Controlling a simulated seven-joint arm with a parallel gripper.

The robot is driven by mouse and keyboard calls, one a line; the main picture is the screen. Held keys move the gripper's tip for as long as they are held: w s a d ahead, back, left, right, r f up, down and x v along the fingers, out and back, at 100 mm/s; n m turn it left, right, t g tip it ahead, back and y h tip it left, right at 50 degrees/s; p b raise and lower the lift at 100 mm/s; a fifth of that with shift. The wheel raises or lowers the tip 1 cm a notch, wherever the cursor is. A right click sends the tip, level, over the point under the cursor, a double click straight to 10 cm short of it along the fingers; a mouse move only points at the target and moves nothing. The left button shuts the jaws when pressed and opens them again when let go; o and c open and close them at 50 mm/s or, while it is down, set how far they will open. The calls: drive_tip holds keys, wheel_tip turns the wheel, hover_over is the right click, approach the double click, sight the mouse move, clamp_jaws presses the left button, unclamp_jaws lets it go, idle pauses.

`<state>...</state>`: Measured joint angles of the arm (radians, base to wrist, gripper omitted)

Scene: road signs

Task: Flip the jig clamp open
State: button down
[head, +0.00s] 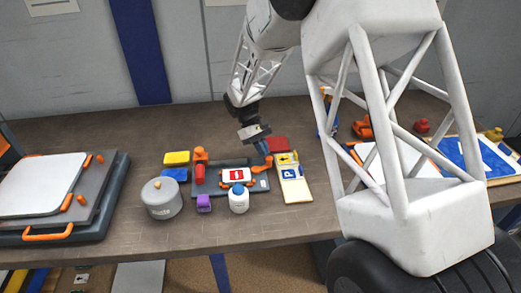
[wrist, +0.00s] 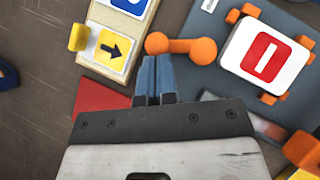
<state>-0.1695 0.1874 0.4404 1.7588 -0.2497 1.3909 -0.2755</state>
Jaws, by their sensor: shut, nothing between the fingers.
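The dark grey jig (head: 228,188) lies on the bench and holds a white sign plate with a red square (head: 236,174); the plate also shows in the wrist view (wrist: 266,60). An orange bar with rounded ends (wrist: 183,46), apparently the jig clamp's arm, lies beside the plate, on the side toward the pale board. It is small in the head view (head: 262,168). My gripper (wrist: 154,62) has its blue fingers together and empty, their tips close to the bar's left knob. Contact cannot be told. The gripper in the head view (head: 266,157) is over the jig's right end.
A pale board (head: 293,190) with blue and yellow signs stands right of the jig, with a red block (head: 277,144) behind.

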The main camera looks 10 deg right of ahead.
idle(0.7)
drive_tip(key=shift+w+a+r, duration=0.15)
drive_tip(key=shift+w+a, duration=0.2)
drive_tip(key=shift+w, duration=0.2)
drive_tip(key=w+a, duration=0.1)
drive_tip(key=w+r, duration=0.1)
drive_tip(key=shift+w+a+r, duration=0.1)
drive_tip(key=shift+w+a, duration=0.2)
drive_tip(key=shift+a, duration=0.05)
drive_tip(key=v, duration=0.9)
drive_tip(key=shift+s+r, duration=0.1)
